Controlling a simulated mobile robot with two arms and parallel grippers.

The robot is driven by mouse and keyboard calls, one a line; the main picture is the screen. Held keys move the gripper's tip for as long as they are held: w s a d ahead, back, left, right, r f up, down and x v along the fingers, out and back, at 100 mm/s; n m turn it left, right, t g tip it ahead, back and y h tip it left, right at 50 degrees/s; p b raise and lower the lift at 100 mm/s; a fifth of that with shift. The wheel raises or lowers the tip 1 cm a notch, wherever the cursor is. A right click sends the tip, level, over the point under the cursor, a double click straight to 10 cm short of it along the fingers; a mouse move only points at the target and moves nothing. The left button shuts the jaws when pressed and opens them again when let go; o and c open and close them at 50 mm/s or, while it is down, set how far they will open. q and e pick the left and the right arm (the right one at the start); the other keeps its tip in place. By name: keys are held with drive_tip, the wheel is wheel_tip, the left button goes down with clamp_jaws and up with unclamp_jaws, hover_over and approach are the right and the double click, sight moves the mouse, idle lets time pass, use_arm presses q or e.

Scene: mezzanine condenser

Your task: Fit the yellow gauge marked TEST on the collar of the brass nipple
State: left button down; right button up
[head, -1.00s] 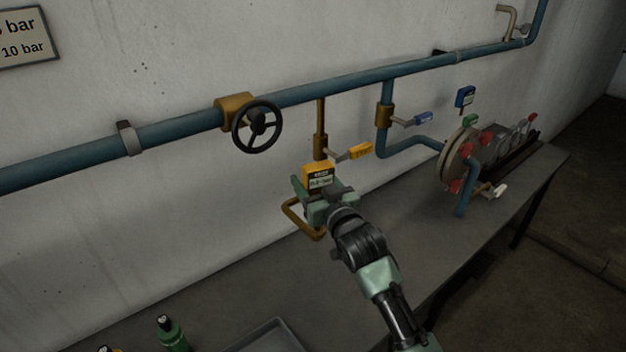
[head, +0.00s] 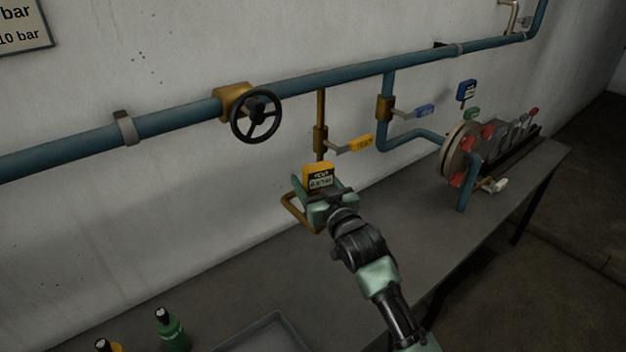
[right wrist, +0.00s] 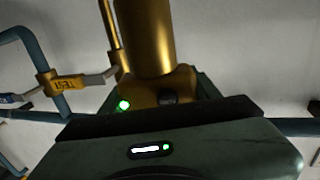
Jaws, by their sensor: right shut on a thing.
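The yellow gauge (head: 318,174) has a black-topped label and a small display. It stands upright at the jaws of my right gripper (head: 328,196), which is shut on it. The brass nipple (head: 288,212) is a bent pipe below the brass test valve, and its end goes behind my gripper. In the right wrist view, a thick brass cylinder (right wrist: 146,36) meets a yellow-brown body (right wrist: 170,84) at the jaws. My gripper's dark edge hides part of it, and I cannot tell whether the gauge is seated on the collar. My left gripper is out of view.
A yellow TEST lever (head: 361,143) juts out just above and right of the gauge. A black handwheel (head: 256,117) is on the blue pipe. A flanged condenser end (head: 459,150) is at right. A tray (head: 272,318) and green bottle (head: 172,332) are at the front.

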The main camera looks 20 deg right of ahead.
drive_tip(key=shift+f+b, duration=0.45)
drive_tip(key=shift+f, duration=0.3)
drive_tip(key=o, duration=1.7)
drive_tip(key=shift+c, duration=0.2)
drive_tip(key=shift+o, duration=0.7)
drive_tip(key=s+b, duration=0.2)
drive_tip(key=s, duration=0.5)
drive_tip(key=shift+s+d, duration=0.35)
drive_tip(key=shift+s, duration=0.05)
